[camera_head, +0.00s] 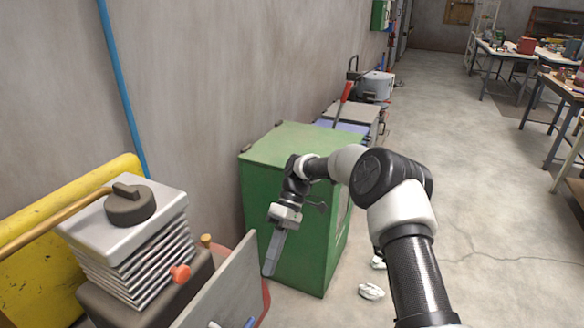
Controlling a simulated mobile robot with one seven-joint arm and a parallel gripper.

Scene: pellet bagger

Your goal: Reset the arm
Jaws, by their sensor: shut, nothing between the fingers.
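My arm reaches up from the lower right and bends over at the elbow. Its far end folds down in front of a green cabinet (290,149). My gripper (269,270) points downward, with its fingers together and nothing between them. It hangs near the upper right edge of a grey panel (222,290). I cannot tell whether the fingertips touch the panel.
At the left stands a machine with a ribbed grey block (130,240), a dark round cap and an orange knob (180,273). A yellow barrier (40,290) is behind it. White crumpled scraps (371,291) lie on the floor. Workbenches (500,50) stand far right; the middle floor is clear.

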